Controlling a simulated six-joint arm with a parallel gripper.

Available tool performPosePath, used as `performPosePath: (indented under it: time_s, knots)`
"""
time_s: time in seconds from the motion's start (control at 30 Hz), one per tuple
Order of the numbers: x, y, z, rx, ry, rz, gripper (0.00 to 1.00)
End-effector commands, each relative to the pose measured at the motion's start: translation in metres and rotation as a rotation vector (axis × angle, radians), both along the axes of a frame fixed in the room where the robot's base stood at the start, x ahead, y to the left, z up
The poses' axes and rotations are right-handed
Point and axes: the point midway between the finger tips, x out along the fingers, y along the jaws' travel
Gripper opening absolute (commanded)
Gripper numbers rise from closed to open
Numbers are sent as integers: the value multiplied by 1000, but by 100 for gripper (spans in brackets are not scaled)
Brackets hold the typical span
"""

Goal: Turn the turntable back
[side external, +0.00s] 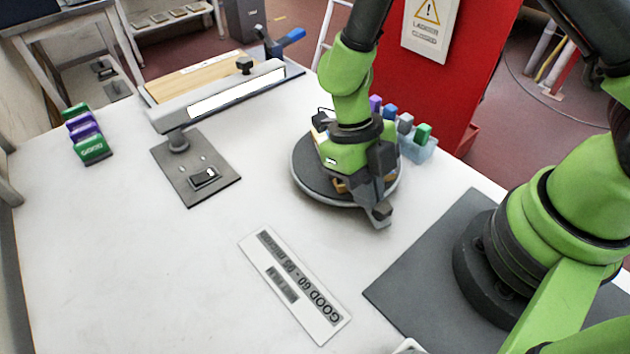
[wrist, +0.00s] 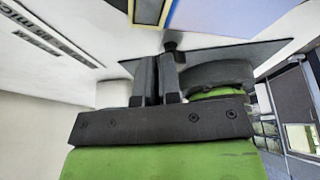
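The turntable (side external: 305,182) is a round grey disc on the white table, in the middle of the side view. My gripper (side external: 374,192) is over its near right edge and covers much of it. A dark knob-like piece (side external: 381,211) shows at the rim, right by my fingertips. In the wrist view my two dark fingers (wrist: 158,72) are close together. A dark knob (wrist: 171,46) shows just beyond their tips. I cannot tell whether the fingers hold it. Something orange-brown (side external: 340,186) on the disc is partly hidden under my gripper.
A GOOD label plate (side external: 295,284) lies in front.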

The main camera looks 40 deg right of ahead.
Motion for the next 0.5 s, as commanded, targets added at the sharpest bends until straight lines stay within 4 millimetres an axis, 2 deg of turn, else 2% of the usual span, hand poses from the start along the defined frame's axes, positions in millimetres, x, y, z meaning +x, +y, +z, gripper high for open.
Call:
performPosePath:
  time_s: [0.03, 0.5]
  knots:
    - [-6, -3, -1, -4, 17, -3, 0]
    - [-16, -24, -1, -5, 22, -2, 0]
